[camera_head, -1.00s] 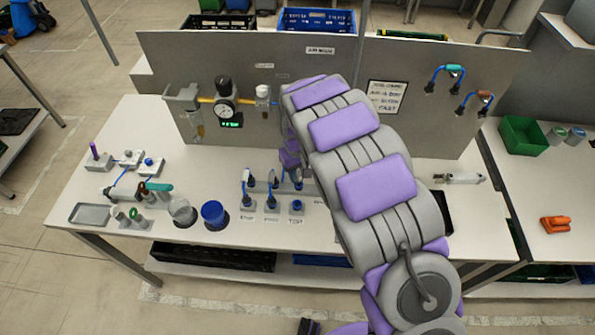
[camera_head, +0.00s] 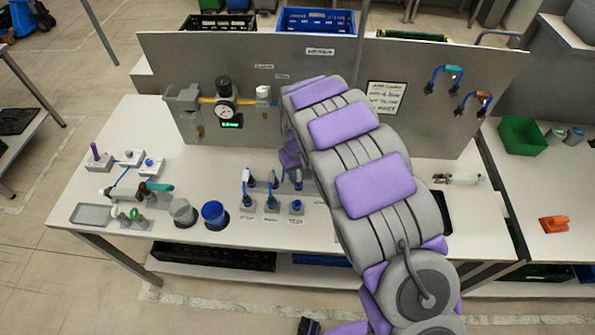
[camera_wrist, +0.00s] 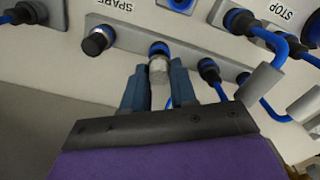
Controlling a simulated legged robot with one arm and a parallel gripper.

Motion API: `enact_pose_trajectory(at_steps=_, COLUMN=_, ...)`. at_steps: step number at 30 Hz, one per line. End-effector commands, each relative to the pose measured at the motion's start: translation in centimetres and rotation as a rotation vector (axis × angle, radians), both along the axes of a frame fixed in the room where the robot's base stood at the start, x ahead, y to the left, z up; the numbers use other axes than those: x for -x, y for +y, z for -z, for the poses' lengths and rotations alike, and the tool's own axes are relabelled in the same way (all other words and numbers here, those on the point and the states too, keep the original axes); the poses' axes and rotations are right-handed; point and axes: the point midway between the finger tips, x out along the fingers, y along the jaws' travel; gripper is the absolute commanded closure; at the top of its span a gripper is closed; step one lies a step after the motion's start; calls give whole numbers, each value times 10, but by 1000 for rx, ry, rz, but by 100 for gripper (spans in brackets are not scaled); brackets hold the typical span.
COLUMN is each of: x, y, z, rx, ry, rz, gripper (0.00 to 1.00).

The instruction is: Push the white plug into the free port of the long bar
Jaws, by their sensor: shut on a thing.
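In the wrist view my gripper (camera_wrist: 158,85) is shut on the white plug (camera_wrist: 159,68), which looks grey-white between the two fingers. The plug's front end is at a blue-ringed port (camera_wrist: 158,47) of the long grey bar (camera_wrist: 126,36). It is lined up with the port and seems to meet it; how deep it sits I cannot tell. A bit of blue tube shows between the fingers. A black fitting (camera_wrist: 97,40) sits in the bar to the left, and a dark plug with blue tube (camera_wrist: 209,68) to the right. In the head view my arm hides the gripper and plug.
A block labelled STOP (camera_wrist: 225,14) with plugs and blue tubes lies close to the bar. In the head view, blue-topped fittings (camera_head: 272,203), a blue cup (camera_head: 214,214) and a grey cup (camera_head: 182,211) stand on the bench. An upright panel (camera_head: 330,70) backs it.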

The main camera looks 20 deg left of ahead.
Motion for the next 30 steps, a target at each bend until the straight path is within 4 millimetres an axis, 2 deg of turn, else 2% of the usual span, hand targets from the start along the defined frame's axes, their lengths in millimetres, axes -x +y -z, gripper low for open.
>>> enact_pose_trajectory(at_steps=30, x=0, y=0, z=9, rx=1, ry=1, rz=0, gripper=100)
